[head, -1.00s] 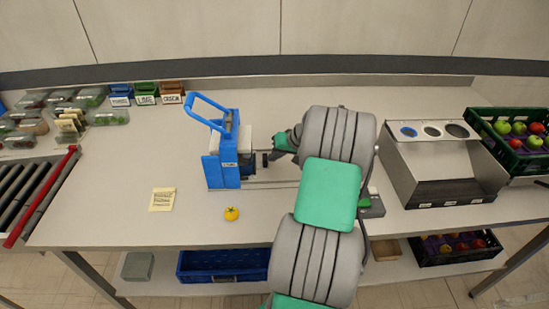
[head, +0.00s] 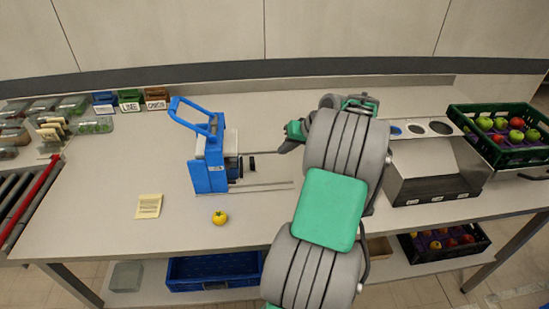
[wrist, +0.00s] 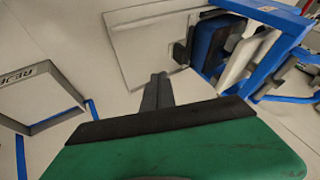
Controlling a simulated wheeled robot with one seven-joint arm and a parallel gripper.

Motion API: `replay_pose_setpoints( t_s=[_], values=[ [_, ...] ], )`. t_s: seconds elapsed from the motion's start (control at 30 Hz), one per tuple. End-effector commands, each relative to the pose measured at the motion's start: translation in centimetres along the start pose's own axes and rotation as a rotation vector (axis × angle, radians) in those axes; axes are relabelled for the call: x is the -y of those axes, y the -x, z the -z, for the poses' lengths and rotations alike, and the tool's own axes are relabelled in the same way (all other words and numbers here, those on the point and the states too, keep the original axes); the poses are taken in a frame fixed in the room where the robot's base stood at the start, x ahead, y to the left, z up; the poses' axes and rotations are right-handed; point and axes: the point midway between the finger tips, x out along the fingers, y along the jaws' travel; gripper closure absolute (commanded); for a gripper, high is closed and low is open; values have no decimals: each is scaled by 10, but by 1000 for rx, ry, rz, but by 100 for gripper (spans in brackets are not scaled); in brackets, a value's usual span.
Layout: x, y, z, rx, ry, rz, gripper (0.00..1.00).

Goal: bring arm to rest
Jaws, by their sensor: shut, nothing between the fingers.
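My arm is folded over the right half of the workbench (head: 130,205), its grey and green links large in the head view. In the wrist view my gripper (wrist: 157,88) shows as dark fingers together beyond its green body, shut with nothing held. In the head view the gripper is mostly hidden behind the arm links. The blue device with a tall handle (head: 208,176) stands to the left of the arm, apart from it. Its blue frame also shows at the upper right of the wrist view (wrist: 262,10).
A yellow fruit (head: 219,217) and a paper note (head: 149,206) lie at the front. A grey metal box with round holes (head: 433,168) and a green fruit crate (head: 480,151) stand right. Small labelled bins (head: 129,105) and a roller conveyor (head: 20,200) are left.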

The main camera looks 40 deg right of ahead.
Motion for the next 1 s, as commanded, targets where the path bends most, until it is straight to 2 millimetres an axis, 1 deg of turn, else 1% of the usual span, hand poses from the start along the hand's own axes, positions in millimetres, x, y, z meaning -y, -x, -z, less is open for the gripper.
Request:
replay_pose_setpoints(
  t_s=[0.03,0.1,0.27,0.33,0.37,0.47,0.5,0.57,0.6,0.63,0.67,0.7,0.73,0.77,0.8,0.9,1.0],
  values=[
    [-1,8,0,-2,-1,-1,100],
    [0,15,0,0,0,-1,100],
    [0,21,0,0,-1,0,100],
    [21,17,1,14,23,-6,100],
    [34,15,0,25,38,-12,100],
    [104,4,-14,78,115,-40,100],
    [136,0,-26,102,155,-55,100],
    [178,-2,-50,135,209,-80,100],
    [204,-2,-68,155,247,-95,100],
    [222,-1,-84,168,278,-107,100],
    [240,0,-102,183,311,-118,100],
    [261,4,-130,201,356,-135,100],
    [274,7,-151,212,391,-147,100],
    [284,11,-172,223,423,-158,100],
    [293,17,-198,233,464,-172,100],
    [299,27,-250,253,543,-199,100],
    [296,33,-278,261,587,-215,100]
  ],
)
